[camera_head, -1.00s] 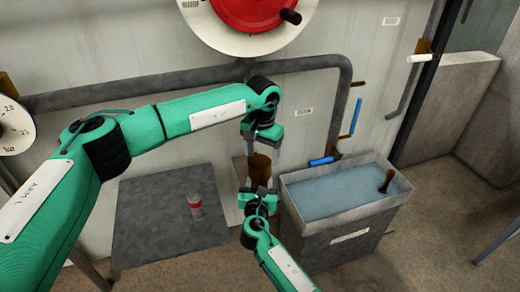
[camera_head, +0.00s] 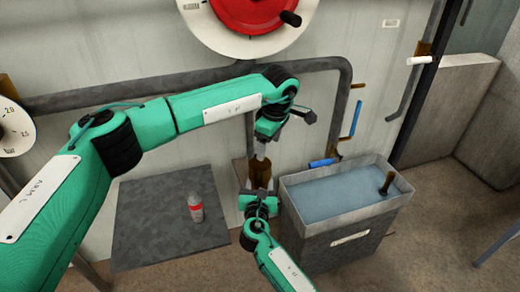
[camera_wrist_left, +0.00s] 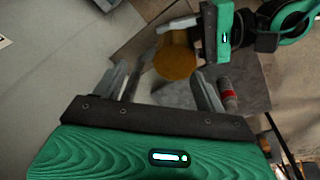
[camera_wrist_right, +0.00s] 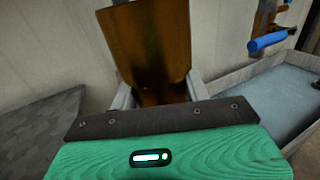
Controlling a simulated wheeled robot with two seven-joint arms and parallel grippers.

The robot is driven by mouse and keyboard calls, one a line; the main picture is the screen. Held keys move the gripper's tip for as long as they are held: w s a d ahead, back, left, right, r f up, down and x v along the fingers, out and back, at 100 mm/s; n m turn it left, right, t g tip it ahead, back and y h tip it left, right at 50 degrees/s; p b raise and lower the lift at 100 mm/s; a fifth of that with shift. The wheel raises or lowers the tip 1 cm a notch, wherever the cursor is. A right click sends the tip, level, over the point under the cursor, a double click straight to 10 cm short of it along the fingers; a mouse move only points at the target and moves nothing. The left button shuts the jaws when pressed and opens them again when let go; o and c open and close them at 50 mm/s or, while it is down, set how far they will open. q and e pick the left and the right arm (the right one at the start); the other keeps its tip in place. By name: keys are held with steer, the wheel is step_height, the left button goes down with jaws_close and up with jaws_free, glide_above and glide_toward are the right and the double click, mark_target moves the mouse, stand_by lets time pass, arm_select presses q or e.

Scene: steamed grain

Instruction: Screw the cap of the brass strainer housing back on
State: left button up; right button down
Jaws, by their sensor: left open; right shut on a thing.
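The brass strainer housing (camera_head: 261,172) stands upright beside the wall, between the grey table and the water trough. My right gripper (camera_head: 258,190) is shut on its body from the near side; in the right wrist view its fingers (camera_wrist_right: 158,95) sit either side of the brass cylinder (camera_wrist_right: 150,45). My left gripper (camera_head: 264,146) is open just above the housing, pointing down. In the left wrist view a round brass top (camera_wrist_left: 176,58) shows beyond the open left fingers (camera_wrist_left: 160,85). I cannot tell cap from body, or whether a left finger touches the brass.
A red-and-grey can (camera_head: 195,207) stands on the grey table (camera_head: 150,235) at left. A grey pipe (camera_head: 150,85) and blue-handled valve (camera_head: 325,162) are on the wall.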

arm_select(q)
steer(key=n, duration=0.4)
steer(key=shift+d+r+n, duration=0.1)
steer(key=shift+d+n, duration=0.15)
steer(key=shift+n, duration=0.15)
steer(key=n, duration=0.5)
steer(key=f+n, duration=0.1)
steer(key=n, duration=0.9)
steer(key=shift+s+f, duration=0.35)
steer(key=shift+s, duration=0.05)
steer(key=n, duration=0.5)
steer(key=shift+a+f, duration=0.1)
steer(key=shift+a, duration=0.25)
steer(key=n, duration=0.4)
steer(key=a+n, duration=0.1)
steer(key=n, duration=0.1)
steer(key=shift+g+h, duration=0.3)
steer(key=shift+g, duration=0.1)
steer(key=n, duration=0.5)
steer(key=shift+a, duration=0.35)
steer(key=n, duration=0.5)
steer(key=shift+a+g, duration=0.3)
steer(key=shift+a, duration=0.05)
steer(key=shift+f, duration=0.1)
